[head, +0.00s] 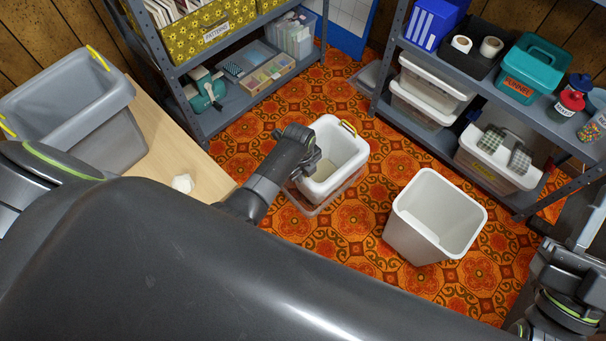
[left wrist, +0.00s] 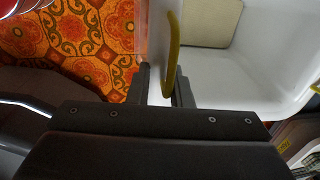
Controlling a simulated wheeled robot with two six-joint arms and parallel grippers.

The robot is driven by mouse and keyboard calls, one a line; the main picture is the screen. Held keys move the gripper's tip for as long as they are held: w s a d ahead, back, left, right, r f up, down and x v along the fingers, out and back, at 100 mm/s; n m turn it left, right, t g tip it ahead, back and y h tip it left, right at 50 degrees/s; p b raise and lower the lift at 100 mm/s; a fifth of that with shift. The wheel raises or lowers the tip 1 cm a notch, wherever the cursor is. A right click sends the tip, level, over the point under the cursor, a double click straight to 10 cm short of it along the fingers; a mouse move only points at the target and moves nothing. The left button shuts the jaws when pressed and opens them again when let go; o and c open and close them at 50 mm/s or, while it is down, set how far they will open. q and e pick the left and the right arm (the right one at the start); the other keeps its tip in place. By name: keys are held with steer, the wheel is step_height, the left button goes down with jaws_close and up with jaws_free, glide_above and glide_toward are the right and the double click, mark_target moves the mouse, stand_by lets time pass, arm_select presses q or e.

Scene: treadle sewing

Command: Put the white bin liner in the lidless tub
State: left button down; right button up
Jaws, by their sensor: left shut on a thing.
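The white bin liner (head: 338,165), a white box with yellow handles, stands upright near the middle of the head view. My left gripper (head: 312,160) is shut on its left rim. In the left wrist view the fingers (left wrist: 163,90) straddle the wall beside a yellow handle (left wrist: 173,50). The clear lidless tub (head: 318,203) shows around the liner's lower part, on the floor. The liner appears to be at least partly inside it; whether it rests on the bottom is hidden. My right gripper (head: 585,245) is at the right edge, its fingers unclear.
An empty white bin (head: 421,229) stands on the floor to the right. A grey bin (head: 90,132) with yellow handles and a crumpled white thing (head: 182,183) are on the wooden table (head: 160,150). Loaded shelves (head: 425,145) stand behind. Patterned floor is clear between the tub and the white bin.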

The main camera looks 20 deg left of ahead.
arm_select(q)
steer(key=shift+f, duration=0.3)
arm_select(e)
steer(key=shift+s+a+r+n+t+y, duration=0.2)
steer(key=shift+s+r+n+t+y, duration=0.15)
steer(key=shift+s+r+t, duration=0.1)
steer(key=shift+s+a+r+n+t+y, duration=0.15)
steer(key=shift+s+r+n+t+y, duration=0.2)
steer(key=shift+r, duration=0.1)
arm_select(q)
steer(key=shift+f, duration=0.1)
arm_select(e)
steer(key=shift+y, duration=0.3)
arm_select(q)
steer(key=c, duration=1.3)
jaws_free()
arm_select(e)
steer(key=shift+s+r, duration=0.1)
steer(key=shift+s, duration=0.05)
